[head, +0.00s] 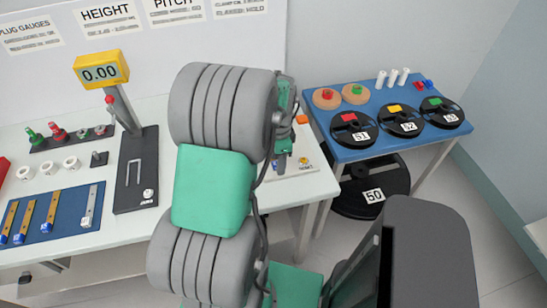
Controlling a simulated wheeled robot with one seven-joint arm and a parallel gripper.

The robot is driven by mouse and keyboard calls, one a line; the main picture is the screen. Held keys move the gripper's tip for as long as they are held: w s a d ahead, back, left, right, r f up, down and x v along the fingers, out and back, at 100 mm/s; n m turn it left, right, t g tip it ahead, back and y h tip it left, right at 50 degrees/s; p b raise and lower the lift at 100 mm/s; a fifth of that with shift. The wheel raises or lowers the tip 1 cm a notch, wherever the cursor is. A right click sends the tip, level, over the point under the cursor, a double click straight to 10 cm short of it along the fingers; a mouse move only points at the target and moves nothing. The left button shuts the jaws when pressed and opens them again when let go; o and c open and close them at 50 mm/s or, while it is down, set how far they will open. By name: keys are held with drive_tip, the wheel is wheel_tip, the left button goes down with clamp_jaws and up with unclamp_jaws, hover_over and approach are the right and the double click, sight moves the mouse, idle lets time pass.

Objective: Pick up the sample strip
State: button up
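Several narrow strips lie on a blue mat (62,238) at the left of the white table. Some are brownish-yellow strips (30,216) with blue lower ends, and one is a plain grey strip (90,206) at the mat's right side. I cannot tell for certain which one is the sample strip. My own arm, with grey ribbed joints and green links, fills the middle of the view and hides part of the table. My gripper's fingers cannot be made out, so its opening and contents do not show.
A height gauge (130,160) with a yellow display stands right of the mat. White rings (48,167) and a dark rack of plugs (72,138) sit behind it. A blue side table (378,150) at right carries black reels; a larger reel (375,186) is below it.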

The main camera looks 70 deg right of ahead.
drive_tip(key=shift+c, duration=0.3)
clamp_jaws()
idle(0.4)
